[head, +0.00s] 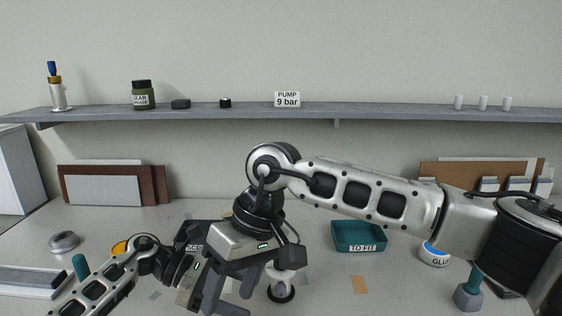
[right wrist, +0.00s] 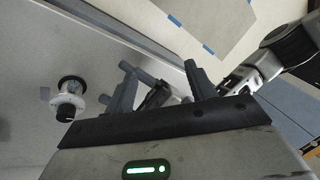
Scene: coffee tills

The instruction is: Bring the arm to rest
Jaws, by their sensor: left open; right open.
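My right arm reaches in from the right across the head view. My right gripper (head: 234,291) points down over the middle front of the table, its two dark fingers apart. The right wrist view shows the same fingers (right wrist: 162,85) apart with no object held between them. My left arm comes in low from the left. My left gripper (head: 206,272) is close beside and partly hidden behind the right one; it is open. A small white and black part (head: 281,279) stands just right of my right gripper, apart from it; it also shows in the right wrist view (right wrist: 69,103).
A teal "TO FIT" tray (head: 360,249) lies right of centre. A "GLUE" tub (head: 433,259) and a teal-handled tool (head: 472,283) lie under my right arm. A grey round lid (head: 64,242) is at left. A wall shelf (head: 380,111) runs along the back.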

